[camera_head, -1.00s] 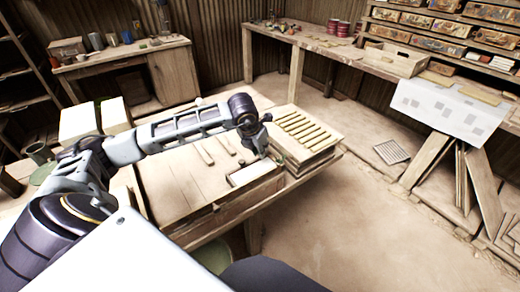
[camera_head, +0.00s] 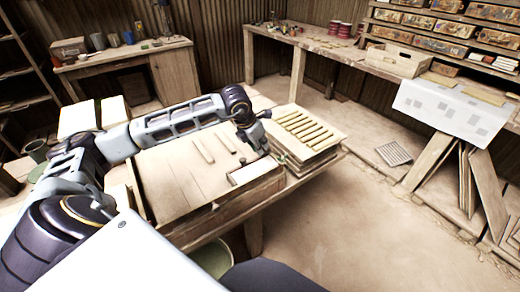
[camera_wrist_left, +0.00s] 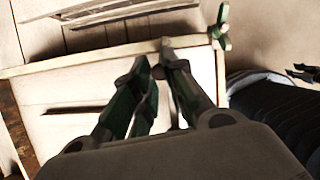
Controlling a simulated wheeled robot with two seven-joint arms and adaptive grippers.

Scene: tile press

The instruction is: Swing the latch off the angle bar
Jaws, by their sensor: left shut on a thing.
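My left gripper (camera_head: 261,150) is low over the near right corner of the wooden press table (camera_head: 180,190), beside a pale rectangular frame (camera_head: 249,173). In the left wrist view its fingertips (camera_wrist_left: 166,46) come close together at the frame's wooden edge bar (camera_wrist_left: 100,60). They are shut on a small part, taken to be the latch, mostly hidden between them. A small green cross-shaped fitting (camera_wrist_left: 222,28) stands at the bar's end, just right of the fingertips. Which piece is the angle bar is not clear.
A stack of slatted boards (camera_head: 303,132) stands just right of the gripper. Loose strips (camera_head: 204,150) lie on the table top. Benches (camera_head: 125,60) with pots and a shelf of boxes (camera_head: 420,40) line the walls.

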